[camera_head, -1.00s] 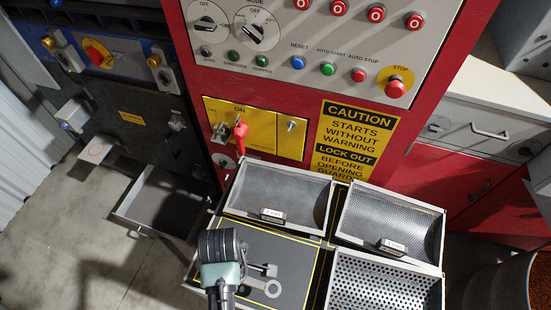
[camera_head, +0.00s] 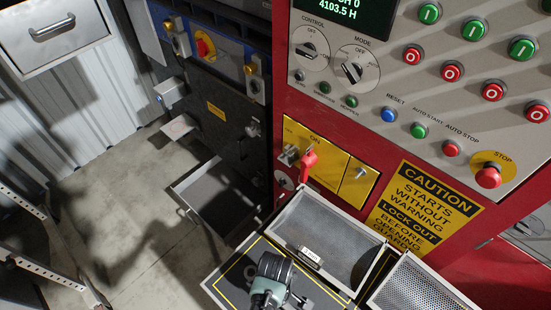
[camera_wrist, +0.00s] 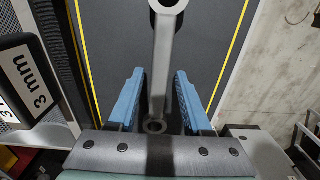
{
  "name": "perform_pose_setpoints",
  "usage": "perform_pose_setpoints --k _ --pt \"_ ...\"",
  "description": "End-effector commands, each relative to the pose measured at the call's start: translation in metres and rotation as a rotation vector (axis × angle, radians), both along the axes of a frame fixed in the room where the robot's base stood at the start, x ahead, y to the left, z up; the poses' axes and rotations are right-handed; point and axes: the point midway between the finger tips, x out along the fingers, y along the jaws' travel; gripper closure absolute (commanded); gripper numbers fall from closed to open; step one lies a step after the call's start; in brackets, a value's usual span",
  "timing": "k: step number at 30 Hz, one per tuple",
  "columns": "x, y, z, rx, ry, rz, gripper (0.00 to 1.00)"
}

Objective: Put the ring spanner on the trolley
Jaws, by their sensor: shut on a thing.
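The ring spanner (camera_wrist: 163,48) is a grey metal bar with a ring at each end. In the wrist view it runs lengthwise between the two blue fingers of my gripper (camera_wrist: 158,82), which is shut on it. One ring lies beyond the fingertips, the other near the palm. Behind it is a dark mat (camera_wrist: 210,40) with yellow border lines; I cannot tell the gap between them. In the head view my gripper (camera_head: 268,288) is over the mat (camera_head: 228,277) at the bottom edge, and it hides most of the spanner. I cannot make out a trolley for certain.
A metal tray (camera_head: 368,263) with a label sits right beside the mat, and a perforated tray (camera_head: 420,290) is further right. The red control panel (camera_head: 300,90) rises behind. An open drawer (camera_head: 217,198) juts out at left. A perforated metal frame (camera_head: 45,262) stands at far left; floor between is clear.

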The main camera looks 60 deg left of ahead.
Motion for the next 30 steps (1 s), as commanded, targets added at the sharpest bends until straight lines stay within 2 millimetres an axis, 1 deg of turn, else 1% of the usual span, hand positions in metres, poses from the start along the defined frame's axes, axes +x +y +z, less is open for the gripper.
perform_pose_setpoints --k 1,4,12,16,17,21,22,30 --pt "0.000 0.001 -0.006 0.000 0.000 0.001 1.00" --pt "0.001 0.001 -0.012 0.001 -0.002 0.000 1.00" --pt "0.001 0.001 -0.013 0.002 -0.003 0.000 1.00" --pt "0.001 0.000 -0.017 0.001 -0.002 -0.001 1.00" --pt "0.000 0.000 -0.017 0.000 -0.001 0.000 0.47" --pt "0.000 0.000 -0.017 0.000 -0.001 0.000 0.22" --pt "0.000 0.000 -0.017 0.000 -0.001 0.000 0.21" --pt "0.000 0.000 -0.016 0.000 -0.001 0.000 0.21"
